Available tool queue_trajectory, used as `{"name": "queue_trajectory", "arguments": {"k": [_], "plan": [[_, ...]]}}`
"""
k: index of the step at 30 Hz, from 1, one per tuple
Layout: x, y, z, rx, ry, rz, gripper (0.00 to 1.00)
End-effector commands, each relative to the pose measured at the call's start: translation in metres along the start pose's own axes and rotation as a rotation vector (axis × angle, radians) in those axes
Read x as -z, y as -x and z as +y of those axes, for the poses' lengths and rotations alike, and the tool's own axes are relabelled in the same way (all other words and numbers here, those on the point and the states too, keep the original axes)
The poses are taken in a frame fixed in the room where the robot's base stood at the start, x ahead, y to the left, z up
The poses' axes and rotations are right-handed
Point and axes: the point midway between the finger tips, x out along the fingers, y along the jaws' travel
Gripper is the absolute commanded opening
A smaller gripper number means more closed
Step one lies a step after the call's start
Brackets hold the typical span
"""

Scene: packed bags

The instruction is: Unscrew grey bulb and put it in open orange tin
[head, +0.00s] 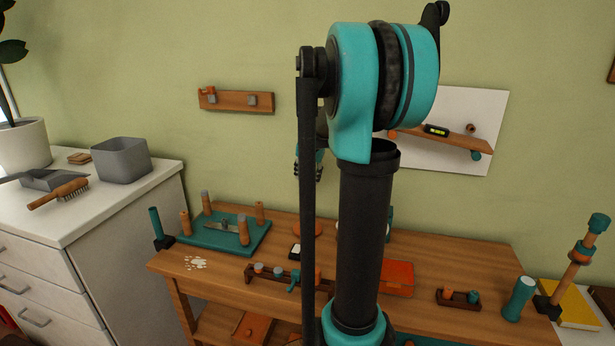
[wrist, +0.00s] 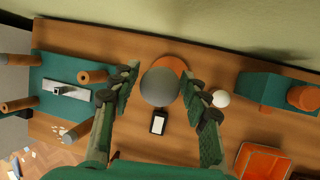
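The grey bulb (wrist: 159,87) is a round ball in the middle of the wrist view, in front of an orange disc (wrist: 176,65). My gripper (wrist: 160,72) has its fingers apart, one on each side of the bulb. A narrow gap shows at the left finger; contact at the right is unclear. The orange tin (wrist: 262,160) is open-topped, at the lower right of the wrist view; it also shows in the head view (head: 398,278), right of my arm. In the head view my gripper (head: 308,168) is partly hidden by my arm, and the bulb cannot be made out.
A white ball (wrist: 221,99) stands close to the right finger. A black-and-white card (wrist: 158,122) lies near the bulb. A teal block (wrist: 262,87) with an orange cylinder is at right; a teal board (head: 225,234) with upright pegs is at left. A wooden rack (head: 262,274) lies in front.

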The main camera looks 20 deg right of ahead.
Motion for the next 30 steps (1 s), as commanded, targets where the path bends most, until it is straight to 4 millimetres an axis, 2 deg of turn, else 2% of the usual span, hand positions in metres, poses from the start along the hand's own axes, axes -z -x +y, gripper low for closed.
{"name": "queue_trajectory", "arguments": {"k": [7,30], "plan": [[0.0004,-0.0001,0.0009,0.014,-0.034,-0.006,0.46],[-0.0004,-0.0001,0.0000,0.215,-0.517,-0.110,0.46]]}}
